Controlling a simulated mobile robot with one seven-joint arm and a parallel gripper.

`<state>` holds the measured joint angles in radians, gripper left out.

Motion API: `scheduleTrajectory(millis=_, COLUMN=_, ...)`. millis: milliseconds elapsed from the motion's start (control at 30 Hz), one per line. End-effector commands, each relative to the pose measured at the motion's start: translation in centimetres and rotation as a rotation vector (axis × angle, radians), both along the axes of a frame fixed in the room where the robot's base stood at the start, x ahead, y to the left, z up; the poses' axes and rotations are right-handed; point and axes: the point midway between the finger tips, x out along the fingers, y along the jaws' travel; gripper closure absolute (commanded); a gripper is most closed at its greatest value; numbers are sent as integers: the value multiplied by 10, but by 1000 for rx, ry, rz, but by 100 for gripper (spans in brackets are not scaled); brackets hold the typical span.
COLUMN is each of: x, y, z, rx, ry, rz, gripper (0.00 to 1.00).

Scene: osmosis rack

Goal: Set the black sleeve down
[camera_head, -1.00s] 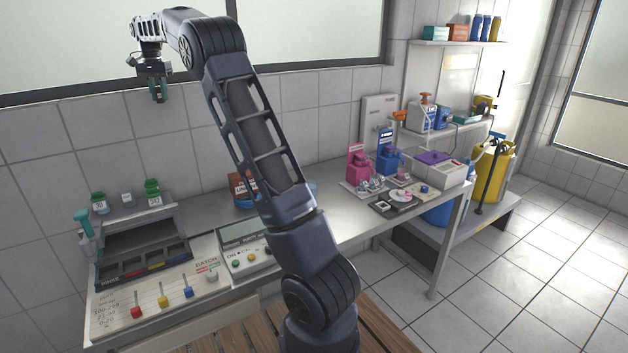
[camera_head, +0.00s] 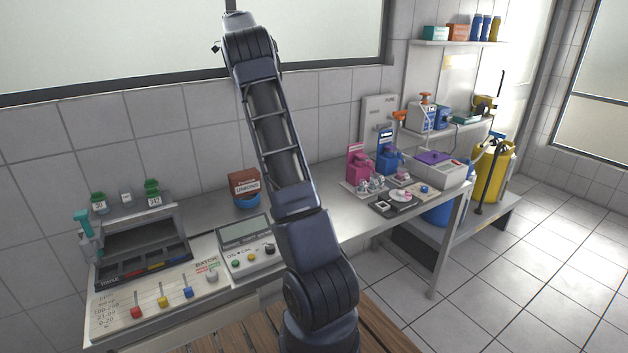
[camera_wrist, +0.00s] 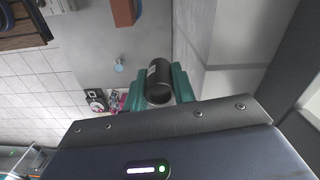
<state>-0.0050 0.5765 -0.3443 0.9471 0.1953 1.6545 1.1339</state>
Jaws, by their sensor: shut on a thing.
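The black sleeve (camera_wrist: 159,76) is a short dark tube with a small pale label and an open end facing the wrist camera. My gripper (camera_wrist: 164,86) is shut on it, with one green finger on each side. In the wrist view the sleeve is held above the grey bench top (camera_wrist: 85,45), close to the tiled wall. In the head view my gripper and the sleeve are hidden behind my raised arm.
A brown box (camera_head: 243,184) stands by a blue bowl (camera_head: 247,202) at the wall. A dark rack (camera_head: 145,262) and a control panel (camera_head: 165,303) fill the bench's left. A black tray (camera_head: 400,204) and pink dispenser (camera_head: 360,164) are right.

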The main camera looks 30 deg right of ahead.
Motion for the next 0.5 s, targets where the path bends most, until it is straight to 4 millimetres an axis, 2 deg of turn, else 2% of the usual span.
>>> scheduleTrajectory(millis=33, x=-3, y=-24, z=0, rx=0, ry=0, rz=-54, gripper=95)
scheduleTrajectory(millis=300, x=-27, y=-140, z=1, rx=-5, ry=1, rz=-344, gripper=95)
scheduleTrajectory(millis=400, x=-40, y=-180, z=1, rx=-6, ry=1, rz=-445, gripper=95)
scheduleTrajectory(millis=500, x=-50, y=-208, z=2, rx=-8, ry=0, rz=-519, gripper=95)
